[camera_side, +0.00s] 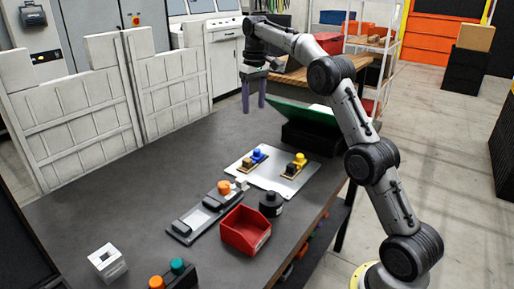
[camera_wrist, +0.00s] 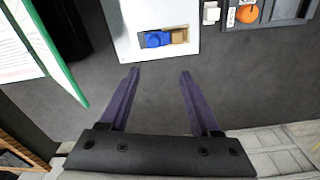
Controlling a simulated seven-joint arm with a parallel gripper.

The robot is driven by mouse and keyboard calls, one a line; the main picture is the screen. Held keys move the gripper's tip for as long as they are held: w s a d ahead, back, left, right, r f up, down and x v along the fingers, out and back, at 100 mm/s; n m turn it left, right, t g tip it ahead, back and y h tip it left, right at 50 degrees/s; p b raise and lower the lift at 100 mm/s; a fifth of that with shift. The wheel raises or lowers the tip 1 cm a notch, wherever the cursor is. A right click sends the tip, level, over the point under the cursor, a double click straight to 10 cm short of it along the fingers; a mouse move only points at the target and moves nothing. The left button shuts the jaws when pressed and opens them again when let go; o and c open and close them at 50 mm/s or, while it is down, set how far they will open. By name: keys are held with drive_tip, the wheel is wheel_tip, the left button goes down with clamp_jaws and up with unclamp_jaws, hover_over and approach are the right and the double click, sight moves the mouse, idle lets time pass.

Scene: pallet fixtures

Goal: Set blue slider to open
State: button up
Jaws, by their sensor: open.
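The blue slider (camera_side: 257,155) sits on a small tan base on a light grey plate (camera_side: 272,182) on the dark table. In the wrist view the blue slider (camera_wrist: 157,39) is at the top middle, at the left part of its slot, with the tan block to its right. My gripper (camera_side: 254,107) hangs above the table behind the plate, fingers pointing down, apart from the slider. In the wrist view its two purple fingers (camera_wrist: 159,73) are spread with nothing between them.
A yellow slider (camera_side: 299,160) is on the same plate. A panel with an orange button (camera_side: 224,187), a red bin (camera_side: 245,229) and a black round object (camera_side: 271,204) stand in front. A green board (camera_side: 303,114) is behind right. The table's left side is clear.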

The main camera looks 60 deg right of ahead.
sight(257, 150)
drive_tip(key=shift+g, duration=0.3)
drive_tip(key=f, duration=0.5)
drive_tip(key=d+f, duration=0.1)
drive_tip(key=f, duration=1)
drive_tip(key=shift+s+d+f, duration=0.1)
drive_tip(key=shift+d+f, duration=0.15)
clamp_jaws()
drive_tip(key=shift+r, duration=0.1)
idle(0.4)
